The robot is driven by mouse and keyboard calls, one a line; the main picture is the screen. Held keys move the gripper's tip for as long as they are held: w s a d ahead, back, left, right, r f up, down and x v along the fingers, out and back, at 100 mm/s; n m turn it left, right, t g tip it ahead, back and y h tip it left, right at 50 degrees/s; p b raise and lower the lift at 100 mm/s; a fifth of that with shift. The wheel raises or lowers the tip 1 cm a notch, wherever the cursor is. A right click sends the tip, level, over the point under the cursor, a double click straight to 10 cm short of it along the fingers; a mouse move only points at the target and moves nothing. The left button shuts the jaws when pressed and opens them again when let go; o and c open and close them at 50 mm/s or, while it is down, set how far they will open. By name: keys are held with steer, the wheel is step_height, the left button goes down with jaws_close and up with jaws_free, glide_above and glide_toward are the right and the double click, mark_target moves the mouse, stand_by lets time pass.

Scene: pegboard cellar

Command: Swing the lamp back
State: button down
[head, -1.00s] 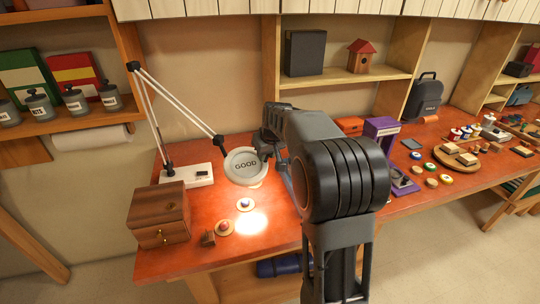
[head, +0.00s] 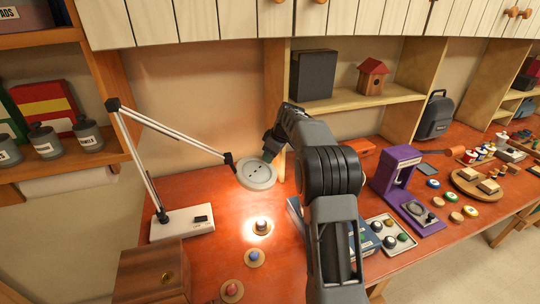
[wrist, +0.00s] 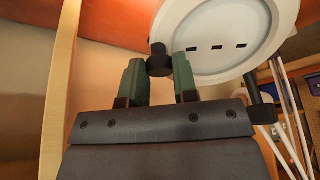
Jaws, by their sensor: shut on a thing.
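The desk lamp has a white base (head: 182,222) on the red bench, two thin white arms (head: 178,135) and a round grey-white head (head: 257,173). Three dark dashes show on the head's face. In the wrist view the lamp head (wrist: 222,40) is large at top right, with a black knob (wrist: 159,61) at its edge. My gripper (wrist: 158,75) is shut on this knob, one green-padded finger on each side. In the head view my gripper (head: 272,150) is at the head's right edge, partly hidden by my wrist.
Lamplight falls on a round wooden disc with a dark peg (head: 262,226). Two more discs, one blue-topped (head: 254,257) and one red-topped (head: 231,289), lie nearer. A wooden drawer box (head: 150,270) stands at front left. A purple stand (head: 400,185) and a button tray (head: 388,232) are right of my arm.

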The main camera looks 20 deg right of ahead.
steer(key=shift+w+r, duration=0.2)
steer(key=shift+w, duration=0.05)
steer(key=c, duration=1.3)
jaws_free()
steer(key=shift+o, duration=1.3)
steer(key=shift+w+a+f, duration=0.1)
steer(key=shift+w+f, duration=0.05)
steer(key=shift+w, duration=0.1)
steer(key=shift+o, duration=0.7)
steer(key=shift+s, duration=0.15)
steer(key=v, duration=1.4)
steer(key=shift+b, duration=0.45)
steer(key=shift+f, duration=0.15)
